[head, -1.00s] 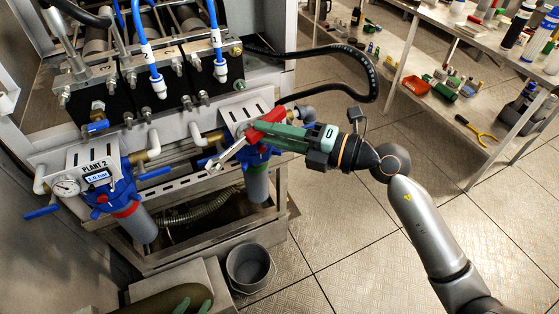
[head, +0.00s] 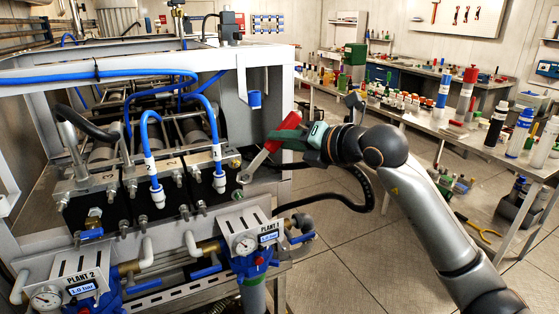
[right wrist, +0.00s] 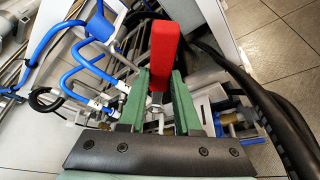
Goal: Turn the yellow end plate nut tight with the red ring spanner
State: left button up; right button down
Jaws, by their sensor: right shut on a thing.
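My right gripper (head: 300,143) has green fingers and is shut on the red ring spanner (head: 284,132) by its red handle. The spanner's bare metal shank slants down and left to its ring end, which shows near the right end of the black end block. The yellow end plate nut (head: 235,163) sits at the upper right of that block. The ring end looks just below and right of the nut; I cannot tell the gap in depth. In the right wrist view the red handle (right wrist: 163,50) stands between the green fingers. My left gripper is not in view.
The PLANT 1 gauge panel (head: 255,238) and PLANT 2 gauge panel (head: 75,284) are below the end blocks. Blue hoses (head: 146,130) rise left of the nut. A black hose (head: 362,200) loops under my right arm. A crowded bench (head: 440,140) stands at right.

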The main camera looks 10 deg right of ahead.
jog(key=w, duration=0.2)
jog(key=w+a+p, duration=0.1)
jog(key=shift+w+r, duration=0.15)
jog(key=shift+w, duration=0.25)
dwell(1.2)
jog(key=shift+w+a+p, duration=0.15)
jog(key=shift+w+a, duration=0.05)
jog(key=shift+w, duration=0.35)
jog(key=shift+w+a+p, duration=0.15)
jog(key=shift+w+a, duration=0.05)
jog(key=shift+w, duration=0.35)
jog(key=shift+w+d+f+m+y+p, duration=0.2)
jog(key=shift+d+f+m+y, duration=0.1)
jog(key=shift+d+f+m, duration=0.15)
jog(key=shift+w+d+f+m+y+p, duration=0.15)
jog(key=shift+d+f+m+y, duration=0.2)
jog(key=shift+f+m, duration=0.2)
dwell(1.2)
